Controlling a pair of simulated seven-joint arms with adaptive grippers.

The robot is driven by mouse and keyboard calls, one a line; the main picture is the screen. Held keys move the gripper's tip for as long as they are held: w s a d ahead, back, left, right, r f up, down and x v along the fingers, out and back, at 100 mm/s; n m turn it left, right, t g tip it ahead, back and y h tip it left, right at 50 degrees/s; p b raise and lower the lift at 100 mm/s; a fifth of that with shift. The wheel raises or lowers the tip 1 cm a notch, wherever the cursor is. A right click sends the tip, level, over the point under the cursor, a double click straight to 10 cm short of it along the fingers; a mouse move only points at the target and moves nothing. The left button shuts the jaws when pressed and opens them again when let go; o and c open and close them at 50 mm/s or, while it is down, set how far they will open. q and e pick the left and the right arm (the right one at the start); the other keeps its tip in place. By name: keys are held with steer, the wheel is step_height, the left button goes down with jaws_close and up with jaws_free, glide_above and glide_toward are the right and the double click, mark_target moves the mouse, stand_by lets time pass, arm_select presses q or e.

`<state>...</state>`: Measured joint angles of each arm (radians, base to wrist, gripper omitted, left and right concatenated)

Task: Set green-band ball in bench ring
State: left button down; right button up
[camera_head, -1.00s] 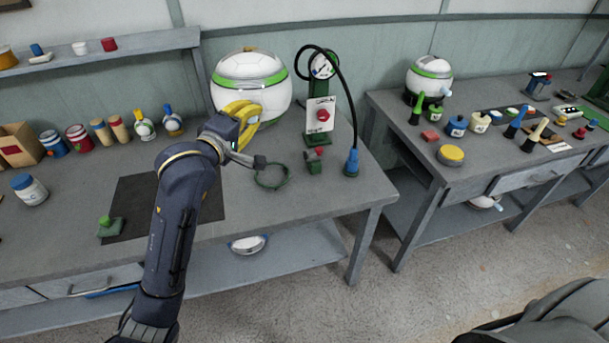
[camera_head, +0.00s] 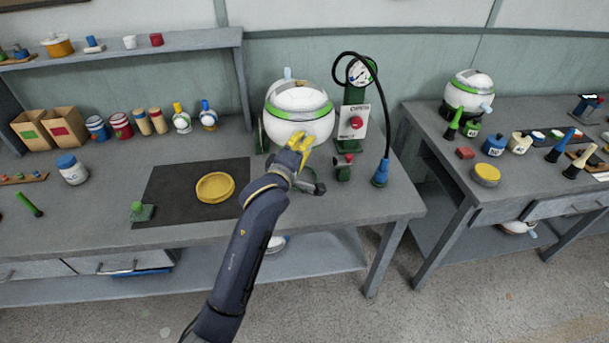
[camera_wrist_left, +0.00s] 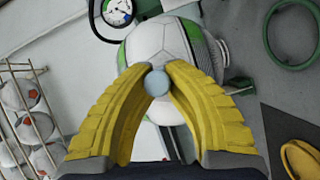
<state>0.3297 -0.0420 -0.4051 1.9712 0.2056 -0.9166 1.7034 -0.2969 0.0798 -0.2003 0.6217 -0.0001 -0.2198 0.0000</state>
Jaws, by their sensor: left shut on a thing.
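The green-band ball (camera_head: 300,118) is white with a green stripe, near the back of the left bench beside the gauge stand. It also shows in the left wrist view (camera_wrist_left: 160,44), beyond my fingers. My left gripper (camera_head: 299,146) is in front of the ball. Its yellow fingers (camera_wrist_left: 156,84) are shut on a light-blue round knob (camera_wrist_left: 156,80) on the ball's near side. Whether the ball touches the bench I cannot tell. A green ring (camera_wrist_left: 292,35) shows at the upper right of the wrist view, apart from the ball; I cannot pick it out in the head view. My right gripper is not in view.
The gauge stand (camera_head: 354,105) with its black hose and a small red-topped valve (camera_head: 344,168) stand right of the ball. A yellow disc (camera_head: 215,187) lies on the dark mat (camera_head: 165,180). Another ball (camera_head: 470,88) stands on the right bench.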

arm_select(q)
step_height(320, 180, down, 12)
steer(key=shift+r, duration=0.25)
stand_by(0.4)
steer(key=shift+f, duration=0.15)
steer(key=c, duration=1.4)
jaws_free()
steer(key=shift+c, duration=0.2)
steer(key=f+v, duration=0.1)
steer(key=v, duration=1.1)
steer(key=shift+r, duration=0.5)
